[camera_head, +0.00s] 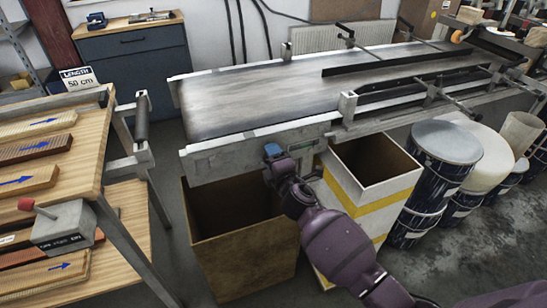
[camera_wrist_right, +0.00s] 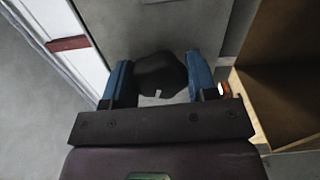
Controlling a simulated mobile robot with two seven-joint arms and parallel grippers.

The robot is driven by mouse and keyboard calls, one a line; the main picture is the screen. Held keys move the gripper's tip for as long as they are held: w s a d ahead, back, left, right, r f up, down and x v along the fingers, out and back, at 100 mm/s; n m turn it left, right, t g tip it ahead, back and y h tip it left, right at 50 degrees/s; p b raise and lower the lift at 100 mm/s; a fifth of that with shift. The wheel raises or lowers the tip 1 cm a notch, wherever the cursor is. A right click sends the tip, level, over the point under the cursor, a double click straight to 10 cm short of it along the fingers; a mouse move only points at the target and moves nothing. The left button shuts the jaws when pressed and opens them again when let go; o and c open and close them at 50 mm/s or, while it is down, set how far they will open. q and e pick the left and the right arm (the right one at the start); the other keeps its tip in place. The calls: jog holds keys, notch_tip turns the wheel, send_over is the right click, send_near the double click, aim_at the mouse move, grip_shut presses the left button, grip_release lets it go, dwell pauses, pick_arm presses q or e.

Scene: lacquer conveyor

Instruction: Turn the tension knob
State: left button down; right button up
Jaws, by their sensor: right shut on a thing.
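The tension knob (camera_wrist_right: 160,72) is a black, many-sided knob on the grey side of the conveyor (camera_head: 250,152). A small light mark shows near its lower edge in the right wrist view. My right gripper (camera_head: 273,151) is at the conveyor's front side. Its two blue fingers (camera_wrist_right: 159,82) stand on either side of the knob, shut on it. In the head view the gripper hides the knob. My left gripper is not in view.
An open brown bin (camera_head: 245,262) and an open white bin with yellow bands (camera_head: 350,205) stand below the conveyor, near my right arm. Patterned drums (camera_head: 447,142) stand at the right. A wooden rack with slats (camera_head: 85,100) is at the left.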

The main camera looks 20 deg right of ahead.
jog(key=o, duration=0.9)
jog(key=shift+s+d+p, duration=0.2)
jog(key=shift+s+p, duration=0.35)
jog(key=shift+s, duration=4.85)
